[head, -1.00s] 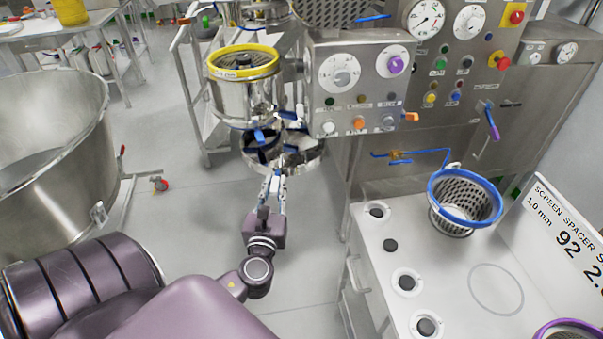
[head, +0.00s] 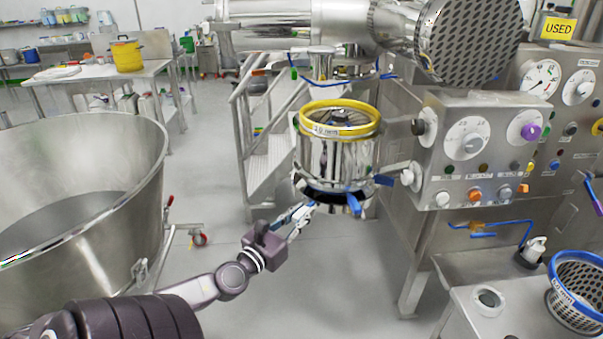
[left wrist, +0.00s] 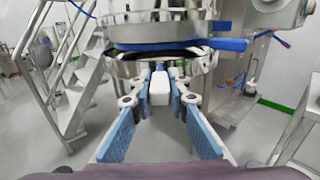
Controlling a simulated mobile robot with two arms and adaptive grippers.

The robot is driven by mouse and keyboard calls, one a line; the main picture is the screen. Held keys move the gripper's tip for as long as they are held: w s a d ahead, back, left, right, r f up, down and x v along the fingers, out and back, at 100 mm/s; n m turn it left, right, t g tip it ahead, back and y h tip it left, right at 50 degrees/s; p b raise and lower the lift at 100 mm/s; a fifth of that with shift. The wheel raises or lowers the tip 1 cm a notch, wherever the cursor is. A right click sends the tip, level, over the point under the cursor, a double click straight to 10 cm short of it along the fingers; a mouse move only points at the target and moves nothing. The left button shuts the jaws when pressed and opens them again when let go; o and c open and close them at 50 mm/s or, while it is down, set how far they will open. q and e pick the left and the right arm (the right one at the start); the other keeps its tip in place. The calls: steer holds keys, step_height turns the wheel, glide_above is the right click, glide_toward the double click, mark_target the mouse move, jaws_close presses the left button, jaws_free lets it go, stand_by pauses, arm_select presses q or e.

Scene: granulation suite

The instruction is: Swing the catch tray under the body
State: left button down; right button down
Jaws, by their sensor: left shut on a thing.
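The body (head: 335,155) is a shiny steel cylinder with a yellow ring on top, beside the control panel. Its dark lower end and blue levers (head: 355,204) show below it. The catch tray (left wrist: 203,64) is a shallow steel dish close below the body in the left wrist view; the head view mostly hides it. My left gripper (head: 303,213) is at the lower left of the body. In the left wrist view its blue-padded fingers are around a pale grip (left wrist: 160,88) on the tray's near side, and it is shut on that. My right gripper is out of view.
The control panel (head: 478,165) stands close to the right of the body. A large steel bowl (head: 140,180) is at the left. Metal steps (head: 268,160) stand behind. A blue-rimmed basket (head: 578,300) rests on the bench at the right. The floor between is clear.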

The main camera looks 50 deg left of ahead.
arm_select(q)
steer(key=shift+f, duration=0.1)
stand_by(0.3)
steer(key=c, duration=1.8)
jaws_free()
steer(key=shift+a, duration=0.1)
steer(key=shift+c, duration=0.2)
steer(key=v, duration=1.2)
